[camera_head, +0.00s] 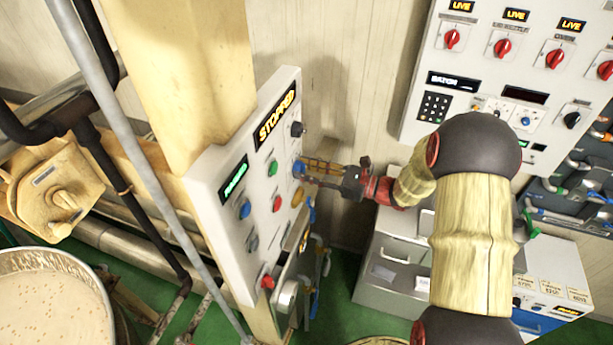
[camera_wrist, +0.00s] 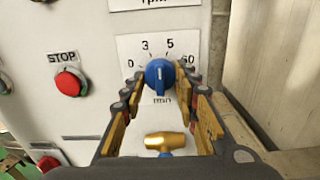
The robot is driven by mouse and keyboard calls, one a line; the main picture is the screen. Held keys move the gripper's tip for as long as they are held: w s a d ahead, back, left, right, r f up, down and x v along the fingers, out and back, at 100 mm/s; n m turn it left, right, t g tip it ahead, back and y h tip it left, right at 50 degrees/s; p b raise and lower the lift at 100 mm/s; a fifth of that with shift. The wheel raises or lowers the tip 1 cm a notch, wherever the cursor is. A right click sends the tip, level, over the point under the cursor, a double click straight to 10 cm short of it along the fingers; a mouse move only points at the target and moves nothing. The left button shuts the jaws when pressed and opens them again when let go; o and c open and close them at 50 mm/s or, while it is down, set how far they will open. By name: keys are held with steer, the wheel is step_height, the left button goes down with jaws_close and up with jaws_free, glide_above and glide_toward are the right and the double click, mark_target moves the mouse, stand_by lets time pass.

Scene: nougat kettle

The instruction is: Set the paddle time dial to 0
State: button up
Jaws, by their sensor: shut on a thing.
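The paddle time dial is a blue round knob (camera_wrist: 160,76) on a white plate marked 0, 3, 5 and 60, with "min" below. Its white pointer line looks roughly upright, between 3 and 5. In the head view the dial (camera_head: 298,168) sits on the right side of the panel, partly behind my fingertips. My gripper (camera_wrist: 159,87) has its yellow-and-dark fingers on both sides of the knob and is shut on it. It also shows in the head view (camera_head: 306,172), reaching in from the right.
The control panel (camera_head: 232,205) has a "STOPPED" display (camera_head: 276,117) and several buttons. A red STOP button (camera_wrist: 69,82) is left of the dial. A brass-coloured handle (camera_wrist: 165,142) sits just below it. A kettle bowl (camera_head: 50,300) is lower left; another panel (camera_head: 500,80) is upper right.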

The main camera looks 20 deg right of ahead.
steer(key=n+b, duration=0.4)
steer(key=shift+f+n, duration=0.3)
steer(key=shift+n, duration=0.1)
steer(key=n+b, duration=0.4)
steer(key=b, duration=0.2)
steer(key=n+b, duration=0.5)
steer(key=shift+w+d+r+b, duration=0.1)
steer(key=shift+r+b, duration=0.1)
steer(key=shift+b, duration=0.15)
steer(key=shift+r, duration=0.1)
steer(key=o, duration=1.2)
steer(key=shift+c, duration=0.2)
steer(key=shift+r, duration=0.1)
